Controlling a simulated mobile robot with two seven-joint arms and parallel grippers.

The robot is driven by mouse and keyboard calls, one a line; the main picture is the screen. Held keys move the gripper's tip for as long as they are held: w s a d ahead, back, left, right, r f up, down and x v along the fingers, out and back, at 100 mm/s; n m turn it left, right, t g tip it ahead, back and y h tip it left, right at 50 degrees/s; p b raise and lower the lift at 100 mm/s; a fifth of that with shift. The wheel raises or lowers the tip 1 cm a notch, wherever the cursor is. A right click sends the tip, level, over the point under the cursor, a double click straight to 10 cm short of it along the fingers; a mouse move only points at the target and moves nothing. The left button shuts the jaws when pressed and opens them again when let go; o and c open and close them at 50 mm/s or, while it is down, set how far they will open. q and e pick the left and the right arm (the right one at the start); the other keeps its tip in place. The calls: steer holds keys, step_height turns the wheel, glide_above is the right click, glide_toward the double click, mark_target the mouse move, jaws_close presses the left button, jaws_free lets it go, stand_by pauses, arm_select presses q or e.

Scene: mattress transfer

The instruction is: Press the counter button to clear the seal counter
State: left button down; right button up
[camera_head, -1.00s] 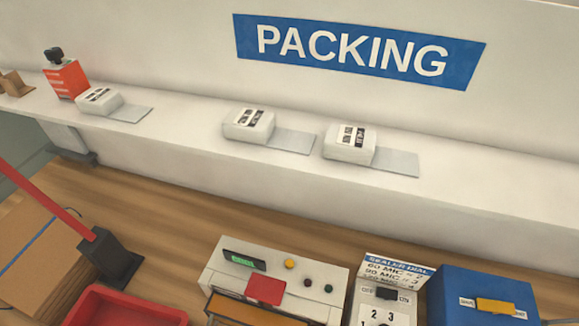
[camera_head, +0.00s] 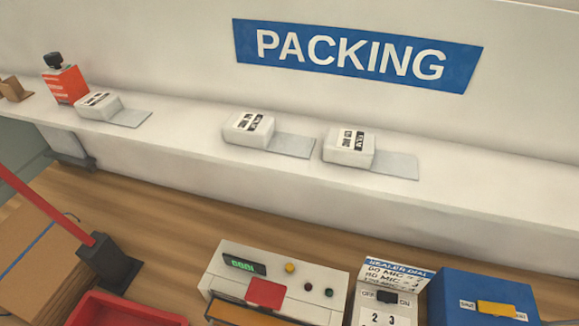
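The sealer unit (camera_head: 225,283) is a white box at the bottom middle of the head view. A small dark counter display (camera_head: 243,263) with green digits is on its top left; the digits seem to read 0001. A yellow button (camera_head: 290,268) sits right of the display. A dark red button (camera_head: 308,286) and a green button (camera_head: 328,292) are further right. A red pad (camera_head: 266,293) is at the front. I see no label telling which one is the counter button. Neither of my grippers is in view.
A sealer dial box (camera_head: 395,293) and a blue box with a yellow handle (camera_head: 497,309) stand to the right. A red bin (camera_head: 130,312), cardboard (camera_head: 40,260) and a red bar on a dark block (camera_head: 110,263) are left. White packs lie on the shelf (camera_head: 200,140) behind.

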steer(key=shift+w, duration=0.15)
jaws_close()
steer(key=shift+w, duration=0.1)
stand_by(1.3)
